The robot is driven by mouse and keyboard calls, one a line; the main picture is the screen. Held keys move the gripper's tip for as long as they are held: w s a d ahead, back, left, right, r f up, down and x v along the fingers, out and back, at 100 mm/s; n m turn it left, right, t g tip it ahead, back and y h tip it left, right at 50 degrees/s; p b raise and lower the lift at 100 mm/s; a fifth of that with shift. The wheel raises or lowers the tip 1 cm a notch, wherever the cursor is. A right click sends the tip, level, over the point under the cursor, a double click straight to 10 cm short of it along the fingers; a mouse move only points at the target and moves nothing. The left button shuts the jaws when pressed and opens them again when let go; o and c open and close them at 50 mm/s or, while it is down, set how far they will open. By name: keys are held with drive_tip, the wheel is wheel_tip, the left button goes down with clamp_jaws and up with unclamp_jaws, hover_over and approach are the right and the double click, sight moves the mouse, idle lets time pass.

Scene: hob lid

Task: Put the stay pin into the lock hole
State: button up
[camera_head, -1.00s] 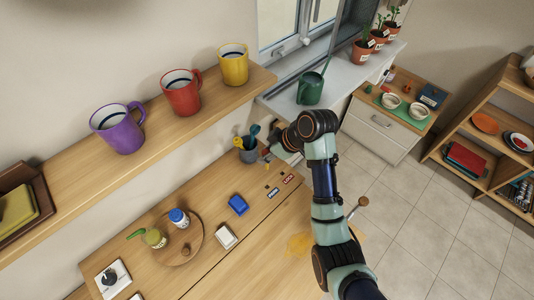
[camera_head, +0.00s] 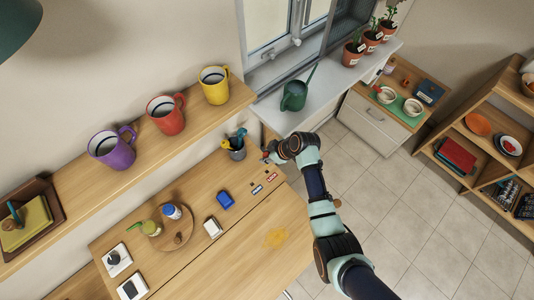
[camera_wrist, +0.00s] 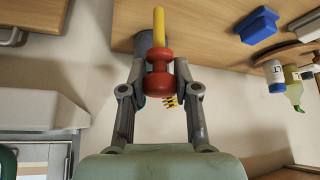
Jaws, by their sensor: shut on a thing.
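The stay pin (camera_wrist: 160,62), a red knob with a yellow shaft, is held between the fingers of my gripper (camera_wrist: 160,88) in the wrist view. The fingers are shut on the red part, and the yellow shaft points up in the picture. A small yellow-and-black piece shows beside the knob. In the head view my gripper (camera_head: 267,155) is at the back right end of the wooden worktop, right of the grey cup. I cannot make out the lock hole.
The grey cup (camera_head: 237,153) holds yellow and blue utensils close to my gripper. A blue box (camera_head: 225,200), a white box (camera_head: 212,227) and a round tray (camera_head: 186,237) with bottles stand farther left. A shelf with several mugs (camera_head: 215,86) runs above.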

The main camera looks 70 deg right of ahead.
drive_tip(key=b, duration=0.4)
hover_over(263, 170)
drive_tip(key=s, duration=0.2)
drive_tip(key=shift+a+f, duration=0.15)
drive_tip(key=shift+f, duration=2.7)
drive_tip(key=shift+f+b, duration=2.95)
drive_tip(key=shift+f, duration=0.55)
drive_tip(key=o, duration=1.1)
drive_tip(key=shift+o, duration=0.2)
drive_tip(key=shift+r, duration=0.15)
drive_tip(key=v, duration=1.2)
